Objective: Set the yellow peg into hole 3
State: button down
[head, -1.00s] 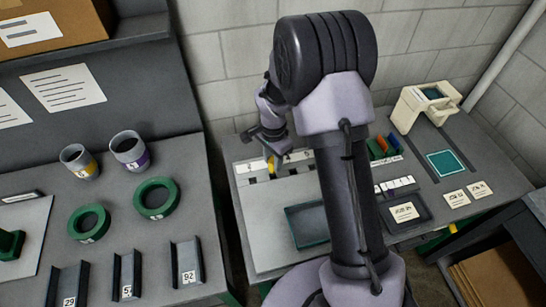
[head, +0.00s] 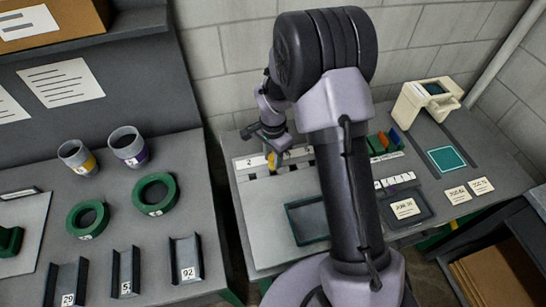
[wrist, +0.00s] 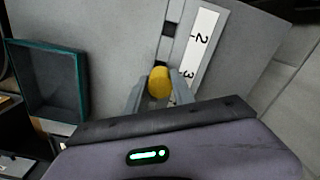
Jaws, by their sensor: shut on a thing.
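My gripper (wrist: 158,92) is shut on the yellow peg (wrist: 160,80), with a finger on each side. In the head view, my gripper (head: 271,152) holds the peg (head: 271,161) at the back of the grey plate (head: 262,215), by its row of dark square holes. In the wrist view, hole 3 (wrist: 162,65) shows as a dark edge beside the number 3 on the white label strip (wrist: 203,38). The peg's head partly covers it. Another open hole (wrist: 170,29) lies beside the 2. The peg's lower end is hidden, so I cannot tell whether it is in the hole.
A green-rimmed tray (wrist: 82,80) lies left of the holes in the wrist view. In the head view, colored blocks (head: 384,142) stand right of my arm, and a cream machine (head: 425,102) is farther back. A block wall (head: 240,80) rises behind the table.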

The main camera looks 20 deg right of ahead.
jog(key=shift+f, duration=0.1)
jog(key=shift+f+b, duration=1.85)
jog(key=shift+f, duration=0.05)
jog(key=shift+f, duration=0.15)
jog(key=shift+s, duration=0.1)
jog(key=c, duration=1)
grip_release()
